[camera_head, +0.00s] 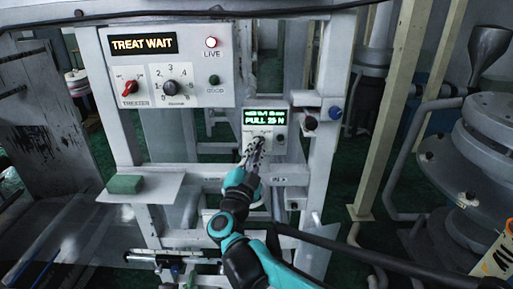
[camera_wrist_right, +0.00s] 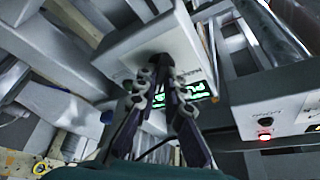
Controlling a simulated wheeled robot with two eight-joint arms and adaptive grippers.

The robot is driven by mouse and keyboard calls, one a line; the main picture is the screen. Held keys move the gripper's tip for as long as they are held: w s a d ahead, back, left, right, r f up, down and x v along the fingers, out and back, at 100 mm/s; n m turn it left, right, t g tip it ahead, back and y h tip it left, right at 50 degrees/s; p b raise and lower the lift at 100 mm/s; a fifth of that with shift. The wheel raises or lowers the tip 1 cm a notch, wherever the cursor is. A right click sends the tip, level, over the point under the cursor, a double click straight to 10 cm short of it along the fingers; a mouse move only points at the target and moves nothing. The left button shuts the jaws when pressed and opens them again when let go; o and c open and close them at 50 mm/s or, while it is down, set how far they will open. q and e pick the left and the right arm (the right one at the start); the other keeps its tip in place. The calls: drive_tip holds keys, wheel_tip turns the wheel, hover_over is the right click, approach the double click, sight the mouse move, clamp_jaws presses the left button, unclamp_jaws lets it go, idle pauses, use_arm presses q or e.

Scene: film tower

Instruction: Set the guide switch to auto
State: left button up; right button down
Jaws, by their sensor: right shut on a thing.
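A small grey control box (camera_head: 281,146) with a green display (camera_head: 265,117) reading "PULL 25 N" is mounted on the frame in the middle of the head view. My right gripper (camera_head: 257,143) reaches up to the lower left part of its face. In the right wrist view the fingers of the right gripper (camera_wrist_right: 158,66) are shut on a small dark knob (camera_wrist_right: 158,57) on the box's pale face. I take this knob for the guide switch. The fingers cover most of it, so its setting cannot be read. My left gripper is not in view.
A green block (camera_head: 125,184) lies on a left shelf. Pale uprights and a grey machine (camera_head: 480,150) stand right.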

drive_tip(key=shift+r+m, duration=0.1)
drive_tip(key=shift+m, duration=0.2)
drive_tip(key=c, duration=1.6)
unclamp_jaws()
drive_tip(key=v, duration=1.2)
